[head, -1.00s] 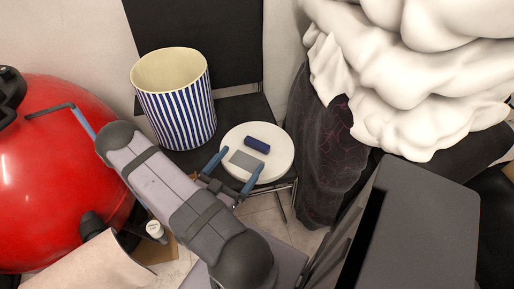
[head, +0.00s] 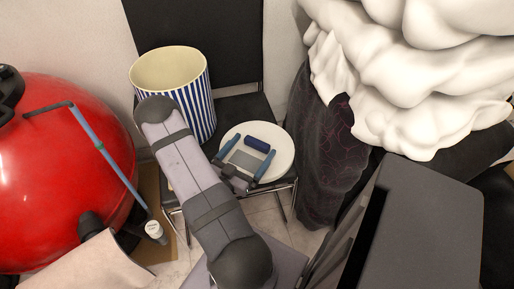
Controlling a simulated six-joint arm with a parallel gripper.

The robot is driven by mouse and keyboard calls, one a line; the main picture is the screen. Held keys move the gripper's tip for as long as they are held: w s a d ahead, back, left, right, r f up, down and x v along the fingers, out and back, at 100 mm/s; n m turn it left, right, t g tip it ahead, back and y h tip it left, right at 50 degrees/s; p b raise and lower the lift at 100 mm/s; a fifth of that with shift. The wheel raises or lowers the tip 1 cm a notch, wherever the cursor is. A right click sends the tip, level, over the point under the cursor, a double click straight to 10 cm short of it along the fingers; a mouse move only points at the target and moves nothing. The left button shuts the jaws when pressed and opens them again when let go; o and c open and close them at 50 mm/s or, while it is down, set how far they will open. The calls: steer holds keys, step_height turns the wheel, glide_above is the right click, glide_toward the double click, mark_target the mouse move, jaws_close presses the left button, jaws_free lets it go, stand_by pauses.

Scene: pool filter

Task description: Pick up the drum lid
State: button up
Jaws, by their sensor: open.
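The drum lid (head: 284,165) is a white round disc on the black chair seat. It has a dark blue bar-shaped handle (head: 258,143) and a grey rectangular patch (head: 243,160) on top. My gripper (head: 254,146) is open over the lid, with its two blue fingers pointing toward the back. The handle shows between the fingertips, and I cannot tell how high the fingers are above the lid. My gripper's body covers the lid's front left edge.
A blue-and-white striped drum (head: 196,105), open at the top, stands left of the lid on the chair (head: 245,106). A red tank (head: 60,160) is at far left. A dark patterned cloth (head: 322,150) hangs close on the right. A grey box (head: 425,220) is at front right.

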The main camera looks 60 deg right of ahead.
steer(key=shift+d, duration=0.4)
steer(key=shift+c, duration=0.7)
steer(key=c, duration=1.2)
steer(key=shift+c, duration=0.2)
steer(key=shift+r, duration=0.15)
step_height(320, 180, up, 10)
steer(key=p, duration=0.4)
step_height(320, 180, up, 21)
steer(key=n+t+p, duration=0.2)
steer(key=t+p, duration=0.1)
steer(key=p, duration=0.6)
glide_above(252, 153)
steer(key=w+d, duration=0.5)
steer(key=w+a+n+t+y+b, duration=0.2)
steer(key=w+t, duration=0.3)
steer(key=w, duration=0.5)
steer(key=w+a+n+t+y+b, duration=0.3)
steer(key=w+a+n+t, duration=0.2)
steer(key=w, duration=0.6)
steer(key=shift+a+r, duration=0.2)
steer(key=shift+r, duration=0.2)
